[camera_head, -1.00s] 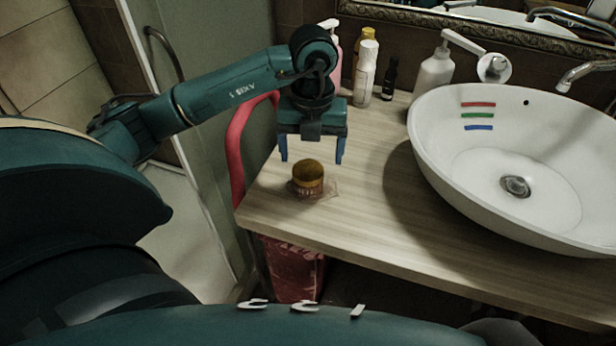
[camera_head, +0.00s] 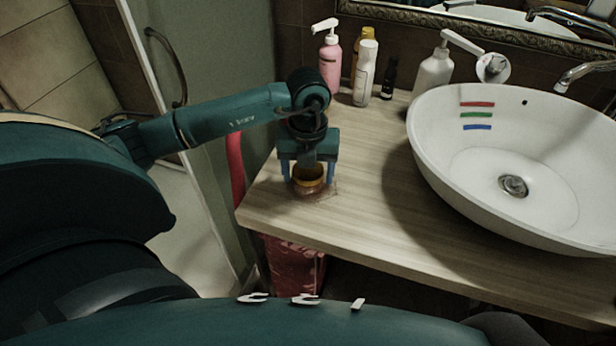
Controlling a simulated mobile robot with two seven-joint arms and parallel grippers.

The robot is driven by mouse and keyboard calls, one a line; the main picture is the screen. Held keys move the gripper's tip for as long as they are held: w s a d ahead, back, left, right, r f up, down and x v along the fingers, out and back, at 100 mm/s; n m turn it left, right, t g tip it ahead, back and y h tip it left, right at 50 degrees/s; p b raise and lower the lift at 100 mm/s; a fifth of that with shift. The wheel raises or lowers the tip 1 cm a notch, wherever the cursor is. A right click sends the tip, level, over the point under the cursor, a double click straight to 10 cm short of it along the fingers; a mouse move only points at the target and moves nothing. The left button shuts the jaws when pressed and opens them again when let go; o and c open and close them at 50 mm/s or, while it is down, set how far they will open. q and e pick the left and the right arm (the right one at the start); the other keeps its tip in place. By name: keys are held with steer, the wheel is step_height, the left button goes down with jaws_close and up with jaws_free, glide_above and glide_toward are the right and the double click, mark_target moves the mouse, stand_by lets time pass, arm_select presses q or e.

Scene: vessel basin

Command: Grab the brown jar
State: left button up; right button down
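My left gripper (camera_head: 309,177) points down over the jar. Its two blue fingers are apart, one on the left side of the lid and one on the right. The gripper body hides part of the lid. I cannot tell whether the fingers touch the jar. My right gripper is not in view.
A white basin (camera_head: 440,150) fills the counter's right side. A pink pump bottle (camera_head: 330,62), a white bottle (camera_head: 365,75), a small dark bottle (camera_head: 389,80) and a white pump bottle (camera_head: 433,72) stand behind. The counter between jar and basin is clear.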

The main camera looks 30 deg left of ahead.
arm_select(q)
steer(key=c, duration=0.8)
steer(key=shift+c, duration=0.2)
